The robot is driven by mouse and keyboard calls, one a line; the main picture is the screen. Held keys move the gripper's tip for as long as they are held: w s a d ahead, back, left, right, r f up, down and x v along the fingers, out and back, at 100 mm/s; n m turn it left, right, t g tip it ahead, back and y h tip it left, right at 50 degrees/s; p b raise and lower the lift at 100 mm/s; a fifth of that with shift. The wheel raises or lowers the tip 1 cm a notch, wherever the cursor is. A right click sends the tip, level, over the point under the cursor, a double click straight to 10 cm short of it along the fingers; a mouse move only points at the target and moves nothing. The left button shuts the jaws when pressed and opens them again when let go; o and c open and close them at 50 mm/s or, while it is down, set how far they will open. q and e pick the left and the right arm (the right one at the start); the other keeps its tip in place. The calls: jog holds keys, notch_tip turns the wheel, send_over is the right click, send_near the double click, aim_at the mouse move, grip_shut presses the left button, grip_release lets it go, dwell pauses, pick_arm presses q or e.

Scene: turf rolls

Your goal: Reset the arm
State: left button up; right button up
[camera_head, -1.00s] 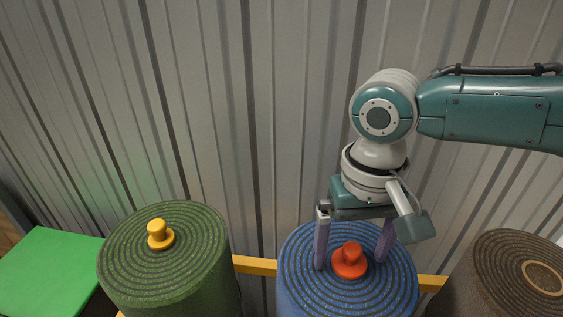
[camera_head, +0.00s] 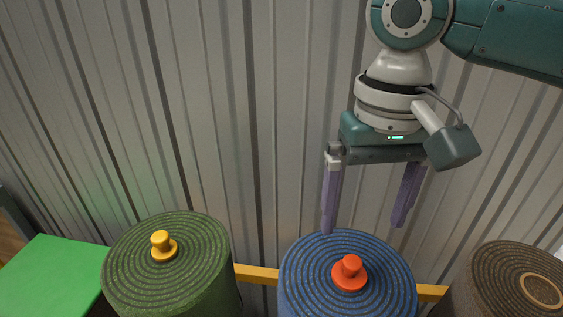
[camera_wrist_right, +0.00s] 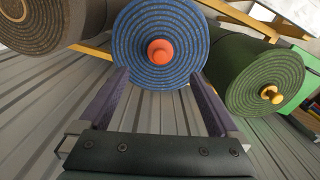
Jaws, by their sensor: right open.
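My right gripper (camera_head: 363,228) is open and empty, fingers pointing down, above and behind the blue turf roll (camera_head: 300,285) in the head view. An orange-red knob (camera_head: 350,270) stands on top of that roll, clear of both fingers. In the right wrist view, the open fingers of my right gripper (camera_wrist_right: 158,78) point toward the blue roll (camera_wrist_right: 135,40) with its knob (camera_wrist_right: 160,51) between their lines, apart from them. My left gripper is in neither view.
A green turf roll (camera_head: 205,255) with a yellow knob (camera_head: 163,245) stands left, beside a bright green panel (camera_head: 45,275). A brown roll (camera_head: 500,262) stands right. A yellow rail (camera_head: 257,273) runs behind the rolls, before a corrugated metal wall (camera_head: 230,110).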

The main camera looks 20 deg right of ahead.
dwell(0.3)
jog(key=s+a+f+n, duration=0.1)
jog(key=a, duration=0.1)
jog(key=s+a+f+n+y, duration=0.1)
jog(key=a, duration=0.1)
jog(key=s+a+f+n, duration=0.1)
jog(key=s+a, duration=0.1)
jog(key=a, duration=0.1)
jog(key=shift+s+f+n+t, duration=0.1)
jog(key=shift+f+n+t, duration=0.05)
jog(key=shift+n+t, duration=0.2)
jog(key=s+a+n+t+y, duration=0.1)
jog(key=s+a+n+y, duration=0.1)
jog(key=s+a, duration=0.2)
jog(key=s+d+t+h, duration=0.2)
jog(key=s+d+h, duration=0.1)
jog(key=s+d, duration=0.5)
notch_tip(320, 180, up, 38)
jog(key=p, duration=3.8)
jog(key=shift+w+a, duration=0.1)
